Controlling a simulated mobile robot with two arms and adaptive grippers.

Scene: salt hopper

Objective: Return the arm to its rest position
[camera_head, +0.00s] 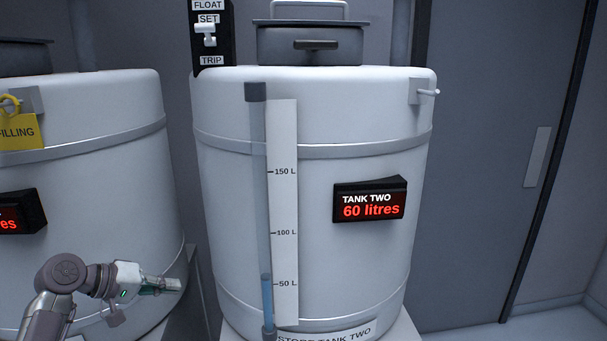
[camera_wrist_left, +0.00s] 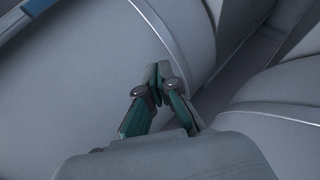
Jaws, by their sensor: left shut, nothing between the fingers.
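My left gripper (camera_head: 172,285) is at the lower left of the head view, in front of the lower part of the left white tank (camera_head: 110,180). Its fingers point right. In the left wrist view the fingertips (camera_wrist_left: 158,72) are together with nothing between them. Pale tank surfaces show beyond the fingers in that view. I cannot tell the exact gap between gripper and tank. My right gripper is in neither view.
Tank two (camera_head: 350,135) stands in the middle with a display (camera_head: 369,200) reading 60 litres, a sight tube (camera_head: 258,190) and a FLOAT switch (camera_head: 207,35) behind. A yellow FILLING tag (camera_head: 20,133) hangs on the left tank. Open floor (camera_head: 560,325) shows at lower right.

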